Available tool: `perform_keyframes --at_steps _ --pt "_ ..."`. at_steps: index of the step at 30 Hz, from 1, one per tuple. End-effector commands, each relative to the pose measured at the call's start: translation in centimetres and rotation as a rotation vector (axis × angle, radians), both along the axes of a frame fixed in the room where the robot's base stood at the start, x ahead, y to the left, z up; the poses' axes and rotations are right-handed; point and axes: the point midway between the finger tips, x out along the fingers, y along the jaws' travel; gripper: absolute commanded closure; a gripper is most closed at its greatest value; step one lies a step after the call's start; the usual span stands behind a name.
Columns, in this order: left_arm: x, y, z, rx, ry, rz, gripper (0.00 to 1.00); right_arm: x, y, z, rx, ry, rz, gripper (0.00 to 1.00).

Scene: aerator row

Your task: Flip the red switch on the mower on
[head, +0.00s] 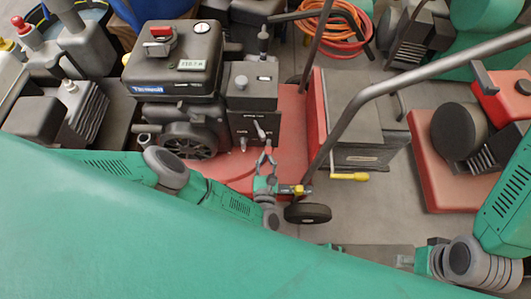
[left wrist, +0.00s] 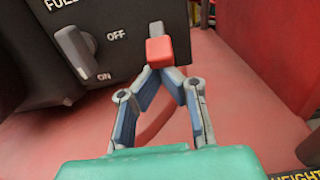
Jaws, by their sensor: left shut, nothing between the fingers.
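The red mower (head: 290,120) has a black engine with a dark control panel (head: 250,122) on its side. In the left wrist view the red switch (left wrist: 159,50) has a red block tip and a light grey stem behind it, to the right of the OFF and ON lettering. My left gripper (head: 267,149) is shut and empty in front of the panel. In the left wrist view its fingertips (left wrist: 157,72) meet just below the red tip; whether they touch it I cannot tell. My right gripper (head: 405,261) is low at the right, small and unclear.
A grey knob (left wrist: 75,50) sits left of the OFF and ON lettering. The mower's handlebar (head: 375,92) crosses right of the panel, above a grey box (head: 365,135). A black wheel (head: 307,213) stands below my left gripper. Other machines stand at both sides.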

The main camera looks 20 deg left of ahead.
Motion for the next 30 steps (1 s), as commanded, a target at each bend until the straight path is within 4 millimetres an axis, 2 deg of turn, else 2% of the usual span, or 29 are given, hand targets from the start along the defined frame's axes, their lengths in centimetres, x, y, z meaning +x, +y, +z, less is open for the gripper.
perform_keyframes --at_steps 1,9,12,16,20,23,30 --pt "0.1 0.0 0.8 -0.016 0.042 -0.001 1.0 0.0 0.0 1.1 0.0 0.0 0.0 0.6" --pt "-0.5 -0.1 1.9 -0.079 0.257 -0.001 1.0 0.0 0.0 4.5 0.0 0.0 0.0 0.6" --pt "-0.8 -0.2 2.2 -0.103 0.34 -0.001 1.0 0.0 0.0 5.2 0.0 0.0 0.0 0.6" --pt "-1.1 -0.3 2.7 -0.097 0.333 0.0 1.0 0.0 0.0 6.0 0.0 0.0 0.0 0.6" --pt "-1.1 -0.3 3.5 -0.135 0.456 0.001 1.0 0.0 0.0 7.1 0.0 0.0 0.0 0.6" --pt "-1.2 -0.4 3.0 -0.136 0.465 0.001 1.0 0.0 0.0 6.8 0.0 -0.001 0.0 0.6" --pt "-1.2 -0.4 3.2 -0.135 0.463 0.001 1.0 0.0 0.0 6.8 0.0 0.0 0.0 0.6"
